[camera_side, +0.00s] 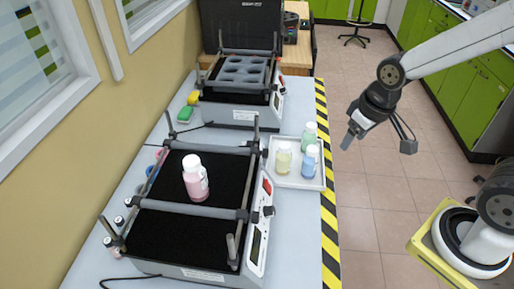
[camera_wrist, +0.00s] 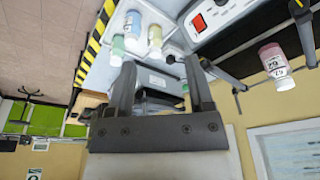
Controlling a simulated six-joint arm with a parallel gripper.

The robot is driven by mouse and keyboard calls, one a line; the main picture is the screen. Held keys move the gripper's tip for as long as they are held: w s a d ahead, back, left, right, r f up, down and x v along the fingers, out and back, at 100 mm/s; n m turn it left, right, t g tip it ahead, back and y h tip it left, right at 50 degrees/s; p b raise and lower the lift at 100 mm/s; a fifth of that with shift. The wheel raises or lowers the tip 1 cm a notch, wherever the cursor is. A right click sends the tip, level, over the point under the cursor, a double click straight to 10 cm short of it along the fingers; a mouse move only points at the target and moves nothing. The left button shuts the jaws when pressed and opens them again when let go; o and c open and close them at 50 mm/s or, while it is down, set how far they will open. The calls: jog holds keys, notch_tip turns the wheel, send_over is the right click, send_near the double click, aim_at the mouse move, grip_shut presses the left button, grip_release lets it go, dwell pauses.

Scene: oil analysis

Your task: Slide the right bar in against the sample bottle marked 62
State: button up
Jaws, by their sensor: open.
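The sample bottle (camera_side: 195,180), pink with a white cap, stands upright on the black mat of the near shaker. In the wrist view the bottle (camera_wrist: 275,66) shows a label that seems to read 62, upside down. Two grey bars cross the shaker: a far bar (camera_side: 210,146) behind the bottle with a gap, and a near bar (camera_side: 185,208) close in front of its base. I cannot tell whether the near bar touches it, or which bar is called right. My gripper (camera_side: 350,138) is over the floor, right of the table, apart from both bars. Its fingers (camera_wrist: 160,62) are apart and empty.
A white tray (camera_side: 283,181) with several bottles stands right of the shaker. A second shaker (camera_side: 232,112) with a holed rack is behind. Upright posts (camera_side: 238,241) rise at the shaker's corners. A striped table edge (camera_side: 327,215) lies between the tray and the open floor.

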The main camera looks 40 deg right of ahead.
jog(key=n+g+h, duration=0.1)
jog(key=n+h, duration=0.1)
jog(key=n, duration=0.7)
send_over(239, 149)
jog(key=s+a, duration=0.1)
jog(key=shift+s+a+x, duration=0.35)
jog(key=shift+a+x, duration=0.1)
jog(key=shift+x, duration=2.25)
jog(key=shift+f, duration=0.1)
jog(key=shift+x, duration=3.85)
jog(key=shift+s+a, duration=0.1)
jog(key=shift+a, duration=0.05)
